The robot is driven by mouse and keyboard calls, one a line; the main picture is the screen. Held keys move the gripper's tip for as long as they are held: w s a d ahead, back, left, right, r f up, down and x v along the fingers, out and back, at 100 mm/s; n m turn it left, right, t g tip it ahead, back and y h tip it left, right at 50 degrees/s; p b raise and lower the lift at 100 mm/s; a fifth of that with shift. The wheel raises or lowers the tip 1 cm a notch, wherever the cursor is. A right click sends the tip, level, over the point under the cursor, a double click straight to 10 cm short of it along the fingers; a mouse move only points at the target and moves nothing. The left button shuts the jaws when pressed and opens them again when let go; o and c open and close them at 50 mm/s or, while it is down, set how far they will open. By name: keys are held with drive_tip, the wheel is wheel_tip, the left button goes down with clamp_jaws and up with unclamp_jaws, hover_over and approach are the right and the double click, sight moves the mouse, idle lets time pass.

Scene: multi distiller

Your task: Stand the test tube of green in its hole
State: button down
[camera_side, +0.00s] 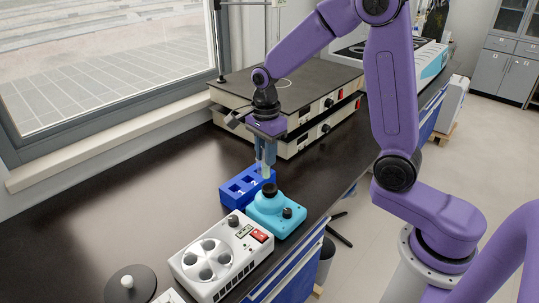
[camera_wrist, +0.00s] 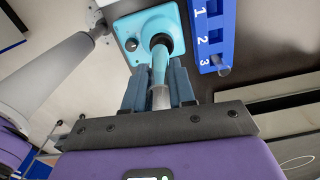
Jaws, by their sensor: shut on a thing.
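My gripper (camera_side: 265,158) points straight down and is shut on a slim clear test tube (camera_wrist: 159,75). The tube is upright between the fingers, and its lower part looks bluish; I cannot make out green in it. In the wrist view the gripper (camera_wrist: 158,88) has the tube lined up with the black cup (camera_side: 269,189) of the turquoise mixer (camera_side: 276,213). I cannot tell whether the tube's tip touches the cup. The blue rack (camera_side: 234,196), with holes numbered 1, 2 and 3, stands just behind the mixer. A clear tube-like thing (camera_wrist: 223,67) shows at hole 3 in the wrist view.
A white centrifuge (camera_side: 221,255) stands in front of the mixer. Stacked flat hotplate-like units (camera_side: 290,105) stand behind the rack. A round dark plate with a white knob (camera_side: 130,285) lies at the front left. The black bench is clear left of the rack.

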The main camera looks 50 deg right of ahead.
drive_tip(key=s+a+f+n, duration=0.1)
drive_tip(key=a+f, duration=0.1)
drive_tip(key=a, duration=0.5)
drive_tip(key=s+a+f+n, duration=0.1)
drive_tip(key=s+a+f, duration=0.1)
drive_tip(key=a, duration=0.5)
drive_tip(key=s+a+f+n, duration=0.2)
drive_tip(key=a+f, duration=0.1)
drive_tip(key=a, duration=0.3)
drive_tip(key=shift+s+a+f, duration=0.25)
drive_tip(key=shift+a+f, duration=0.05)
drive_tip(key=shift+a, duration=0.1)
drive_tip(key=shift+f, duration=0.1)
drive_tip(key=shift+f, duration=2.2)
drive_tip(key=c, duration=0.9)
unclamp_jaws()
drive_tip(key=shift+o, duration=0.2)
